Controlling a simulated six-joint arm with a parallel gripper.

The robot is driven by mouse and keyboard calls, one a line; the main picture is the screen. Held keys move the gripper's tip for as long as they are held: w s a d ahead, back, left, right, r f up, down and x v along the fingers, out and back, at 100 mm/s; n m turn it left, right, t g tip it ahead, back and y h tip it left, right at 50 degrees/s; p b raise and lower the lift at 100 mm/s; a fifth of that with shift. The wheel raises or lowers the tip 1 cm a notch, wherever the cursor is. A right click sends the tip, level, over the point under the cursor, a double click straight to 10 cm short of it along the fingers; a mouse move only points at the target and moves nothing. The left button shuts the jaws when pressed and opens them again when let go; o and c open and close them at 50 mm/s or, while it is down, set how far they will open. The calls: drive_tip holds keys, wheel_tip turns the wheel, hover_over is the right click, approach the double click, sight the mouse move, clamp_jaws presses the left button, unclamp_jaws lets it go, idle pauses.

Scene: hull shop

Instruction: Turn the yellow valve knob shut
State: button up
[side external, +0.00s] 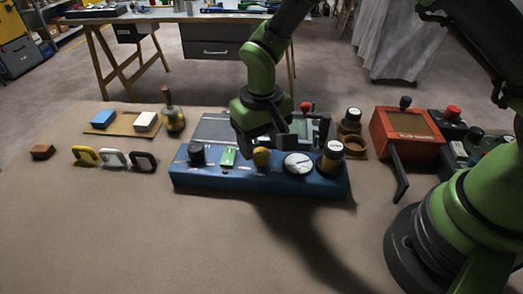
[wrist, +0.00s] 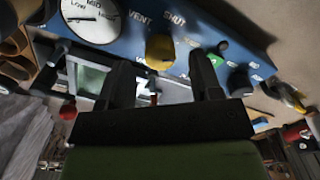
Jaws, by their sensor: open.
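The yellow valve knob (side external: 261,157) stands on the blue panel (side external: 260,189), between a green switch and a round white gauge. In the wrist view the yellow knob (wrist: 160,50) lies just beyond my fingertips, with the words VENT and SHUT on the panel around it. My gripper (side external: 262,140) hangs over the panel just behind and above the knob. In the wrist view my gripper (wrist: 165,72) is open, its two dark fingers apart with nothing held between them. The gap between fingers and knob is hard to judge.
A red box (side external: 408,133) with a dark lever stands to the right. Colored handles (side external: 114,159) lie left. The front tabletop is clear.

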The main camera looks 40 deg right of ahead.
drive_tip(key=shift+f, duration=1.45)
drive_tip(key=c, duration=0.9)
drive_tip(key=shift+n, duration=0.3)
drive_tip(key=n, duration=0.5)
drive_tip(key=shift+n, duration=0.4)
drive_tip(key=n, duration=0.5)
drive_tip(key=shift+n, duration=0.3)
